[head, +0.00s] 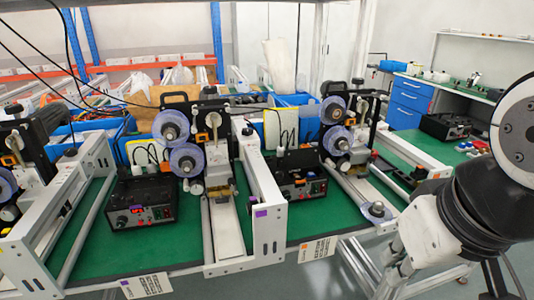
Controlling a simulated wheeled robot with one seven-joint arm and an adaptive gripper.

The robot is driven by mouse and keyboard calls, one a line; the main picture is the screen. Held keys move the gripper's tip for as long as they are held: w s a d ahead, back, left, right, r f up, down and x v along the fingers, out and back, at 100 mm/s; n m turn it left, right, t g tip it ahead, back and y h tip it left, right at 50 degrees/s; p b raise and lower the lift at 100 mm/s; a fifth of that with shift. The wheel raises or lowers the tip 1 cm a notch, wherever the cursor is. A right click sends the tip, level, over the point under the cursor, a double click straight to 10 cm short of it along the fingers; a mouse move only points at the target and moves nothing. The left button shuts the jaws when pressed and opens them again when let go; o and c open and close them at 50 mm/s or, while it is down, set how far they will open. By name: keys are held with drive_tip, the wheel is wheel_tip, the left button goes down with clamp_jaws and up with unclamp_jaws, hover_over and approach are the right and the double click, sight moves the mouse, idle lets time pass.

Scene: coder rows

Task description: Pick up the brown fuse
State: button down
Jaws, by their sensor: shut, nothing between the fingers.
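I cannot make out a brown fuse in the head view. Small coloured pieces (472,148), some red and some pale, lie on the green bench at the right, too small to tell apart. Links of my own arm fill the right edge of the head view and hide part of the bench there. My gripper does not show in the frame.
Coder machines with blue-grey reels (186,159) stand in a row on green tables, with black control boxes (140,203) and (300,176) between white frames (262,200). Another black box (445,126) stands on the right bench. A blue drawer cabinet (408,102) is behind. Grey floor shows at the front.

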idle(0.3)
drive_tip(key=c, duration=2)
unclamp_jaws()
drive_tip(key=shift+o, duration=0.2)
drive_tip(key=w+r+h, duration=0.1)
drive_tip(key=w+r, duration=0.1)
drive_tip(key=w, duration=0.7)
drive_tip(key=shift+d, duration=0.2)
drive_tip(key=n+t+y, duration=0.2)
hover_over(297, 176)
drive_tip(key=s+d, duration=0.1)
drive_tip(key=s, duration=0.7)
wheel_tip(297, 176, down, 11)
drive_tip(key=b+x, duration=0.1)
drive_tip(key=x, duration=1.3)
drive_tip(key=shift+w+d+f, duration=0.1)
drive_tip(key=shift+w+d, duration=0.05)
